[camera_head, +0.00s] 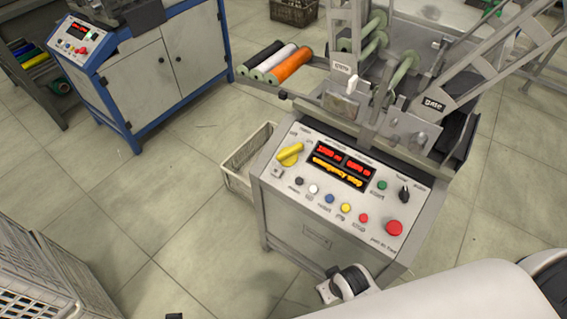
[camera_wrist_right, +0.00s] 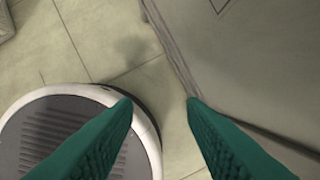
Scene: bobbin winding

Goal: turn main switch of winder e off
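A winder (camera_head: 345,195) stands at the centre right, with a sloped control panel on its front. I cannot read a letter e on it. A yellow rotary switch (camera_head: 290,151) sits at the panel's upper left, its handle lying diagonally. The display (camera_head: 341,166) beside it is lit red and yellow. My right arm comes in from the lower right, its wrist end below the panel's front edge, apart from the switch. In the right wrist view my right gripper (camera_wrist_right: 160,104) has its green fingers apart with nothing between them. My left gripper is not in view.
The panel also carries small coloured buttons (camera_head: 329,198), a black knob (camera_head: 404,194) and a red button (camera_head: 394,228). A pale crate (camera_head: 243,160) stands left of the winder. Another machine (camera_head: 150,75) is at the back left, a grey crate (camera_head: 45,275) at lower left. Floor between is clear.

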